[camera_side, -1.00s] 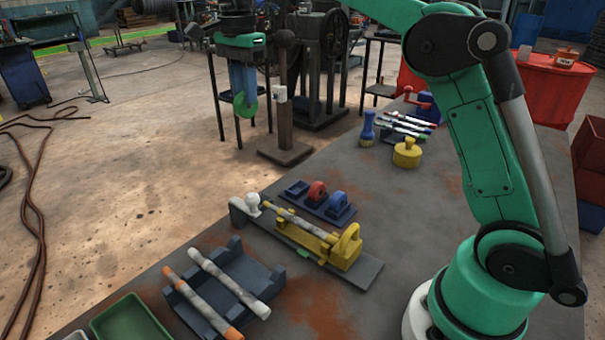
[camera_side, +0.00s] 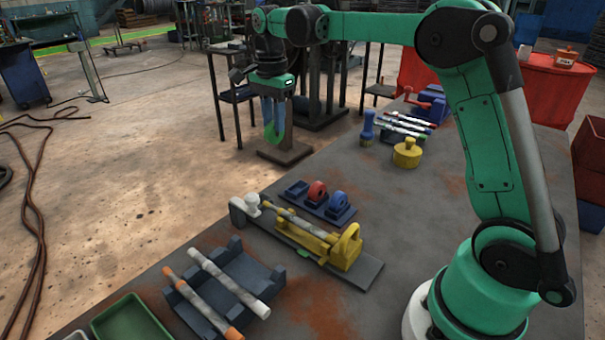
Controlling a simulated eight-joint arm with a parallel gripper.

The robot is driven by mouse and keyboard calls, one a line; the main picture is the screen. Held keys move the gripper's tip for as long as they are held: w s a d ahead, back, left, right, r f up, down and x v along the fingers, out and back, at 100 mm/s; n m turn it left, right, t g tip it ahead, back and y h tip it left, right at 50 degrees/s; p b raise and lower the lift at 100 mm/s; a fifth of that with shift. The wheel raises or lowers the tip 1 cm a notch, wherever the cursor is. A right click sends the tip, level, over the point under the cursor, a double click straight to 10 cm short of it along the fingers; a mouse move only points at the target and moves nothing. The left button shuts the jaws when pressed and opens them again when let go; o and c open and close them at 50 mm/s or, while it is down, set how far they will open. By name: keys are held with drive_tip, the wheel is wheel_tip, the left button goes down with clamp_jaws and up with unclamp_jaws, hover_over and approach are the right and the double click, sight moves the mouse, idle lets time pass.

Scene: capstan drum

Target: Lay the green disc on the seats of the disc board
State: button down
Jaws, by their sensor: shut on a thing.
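The green disc (camera_side: 271,135) is between the blue fingers of my gripper (camera_side: 273,122). My gripper is shut on it, pointing down, in the air beyond the far left edge of the bench. Only the lower part of the disc shows; the fingers cover the rest. The disc board (camera_side: 331,217) is a dark blue board on the bench, below and to the right of my gripper. A red disc (camera_side: 317,192) stands upright on its middle and a blue disc (camera_side: 339,200) on its right. The seat at its left end (camera_side: 296,187) is empty.
A yellow fixture (camera_side: 345,247) holding a rod stands just in front of the board. A dark blue rack (camera_side: 240,277) with two rods and a green tray (camera_side: 130,320) lie nearer. A yellow pot (camera_side: 407,153), a brush (camera_side: 368,127) and several pens lie farther back.

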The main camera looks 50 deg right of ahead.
drive_tip(key=shift+s+d+f, duration=0.45)
drive_tip(key=shift+d+f, duration=0.15)
drive_tip(key=shift+f, duration=1.45)
drive_tip(key=shift+s+d+f, duration=0.4)
drive_tip(key=shift+d+f, duration=0.2)
drive_tip(key=shift+f, duration=1.45)
drive_tip(key=shift+s+d+f, duration=0.45)
drive_tip(key=shift+d+f, duration=0.15)
drive_tip(key=shift+f, duration=1.45)
drive_tip(key=c, duration=0.6)
unclamp_jaws()
drive_tip(key=shift+r, duration=2.75)
